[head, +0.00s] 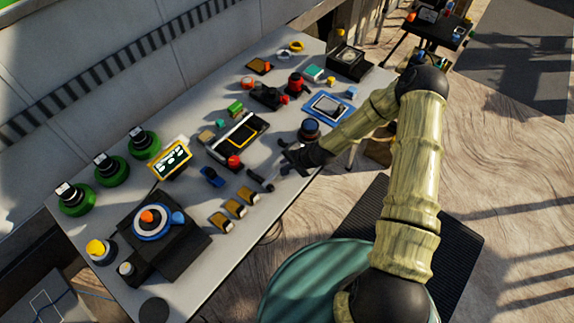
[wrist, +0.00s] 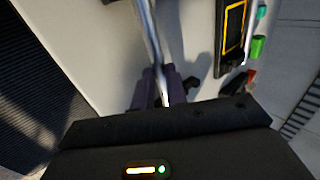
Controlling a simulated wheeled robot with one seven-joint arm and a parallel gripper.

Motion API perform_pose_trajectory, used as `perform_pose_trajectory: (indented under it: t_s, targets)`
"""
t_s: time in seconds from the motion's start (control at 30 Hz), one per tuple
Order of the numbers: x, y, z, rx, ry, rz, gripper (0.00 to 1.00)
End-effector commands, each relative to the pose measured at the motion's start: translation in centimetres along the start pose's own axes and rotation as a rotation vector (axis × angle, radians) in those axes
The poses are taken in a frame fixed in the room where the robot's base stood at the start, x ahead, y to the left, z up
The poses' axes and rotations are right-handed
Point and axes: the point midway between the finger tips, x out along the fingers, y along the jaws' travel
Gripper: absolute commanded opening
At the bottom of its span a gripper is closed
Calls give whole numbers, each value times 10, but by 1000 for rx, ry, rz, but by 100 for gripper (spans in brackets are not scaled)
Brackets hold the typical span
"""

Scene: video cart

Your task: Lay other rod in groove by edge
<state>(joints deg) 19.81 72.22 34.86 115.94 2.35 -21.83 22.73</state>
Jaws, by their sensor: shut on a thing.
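My gripper (head: 284,166) is low over the right side of the grey table, near its front edge. In the wrist view its dark fingers (wrist: 160,88) are shut on a thin silver rod (wrist: 149,30). The rod runs from between the fingers up past the top of the picture. In the head view the held rod is too small and dark to make out clearly. A black box with a yellow frame (head: 262,125) stands left of my gripper and also shows in the wrist view (wrist: 219,50). A pale strip (head: 232,128) runs along this box; I cannot tell whether it is a rod or a groove.
A small dark item (head: 260,179) lies just left of my gripper. A dark round knob (head: 309,129) stands close behind it, and a blue-framed panel (head: 328,107) beyond. A red knob (head: 234,161) and blue item (head: 212,176) stand leftward.

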Motion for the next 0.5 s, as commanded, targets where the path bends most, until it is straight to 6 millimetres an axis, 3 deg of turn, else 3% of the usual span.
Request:
perform_pose_trajectory:
  t_s: [0.5]
  targets:
    - [-60, -44, 0, -2, 1, -1, 0]
